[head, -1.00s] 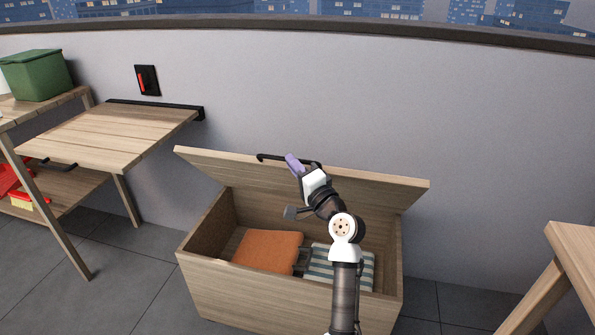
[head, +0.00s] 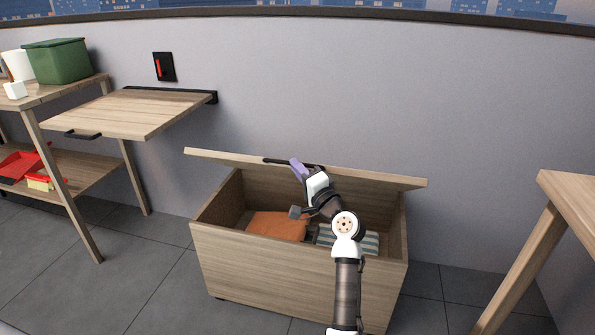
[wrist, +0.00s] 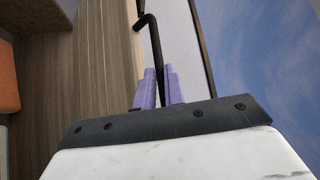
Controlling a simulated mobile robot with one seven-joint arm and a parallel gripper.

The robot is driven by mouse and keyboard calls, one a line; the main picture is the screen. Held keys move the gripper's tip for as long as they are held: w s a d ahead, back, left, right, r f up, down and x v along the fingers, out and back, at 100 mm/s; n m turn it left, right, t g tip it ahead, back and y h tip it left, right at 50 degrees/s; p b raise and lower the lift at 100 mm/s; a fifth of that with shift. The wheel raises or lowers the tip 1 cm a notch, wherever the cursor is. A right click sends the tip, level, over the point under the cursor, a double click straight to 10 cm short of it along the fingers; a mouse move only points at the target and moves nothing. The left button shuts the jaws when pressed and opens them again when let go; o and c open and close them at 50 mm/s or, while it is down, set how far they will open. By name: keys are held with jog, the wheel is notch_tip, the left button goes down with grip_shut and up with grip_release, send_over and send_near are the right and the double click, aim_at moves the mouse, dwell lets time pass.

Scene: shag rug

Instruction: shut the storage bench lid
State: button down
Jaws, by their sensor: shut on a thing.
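The wooden storage bench (head: 290,275) stands against the wall with its lid (head: 370,177) tilted partly open above the box. A black bar handle (head: 280,162) runs along the lid's front edge; it also shows in the wrist view (wrist: 154,45). My gripper (head: 297,167) has purple fingers, which in the wrist view (wrist: 159,88) are closed around the handle. Inside the bench lie an orange cushion (head: 275,226) and a striped grey-and-white cushion (head: 368,241), both below the lid and partly hidden by my arm and the box front.
A wooden fold-down table (head: 135,110) is on the wall at left, beside a shelf unit with a green box (head: 58,62) and red dustpan (head: 18,166). Another wooden table (head: 575,195) stands at right.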

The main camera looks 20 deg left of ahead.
jog(key=shift+w+d+f, duration=0.1)
jog(key=shift+f, duration=0.45)
jog(key=c, duration=1.7)
grip_release()
jog(key=shift+f, duration=0.1)
jog(key=shift+c, duration=0.2)
jog(key=shift+o, duration=1.2)
jog(key=o, duration=0.4)
notch_tip(320, 180, up, 11)
jog(key=p, duration=0.3)
jog(key=shift+w, duration=0.1)
notch_tip(320, 180, up, 10)
jog(key=shift+f+p, duration=0.25)
jog(key=shift+p, duration=0.75)
jog(key=c, duration=0.4)
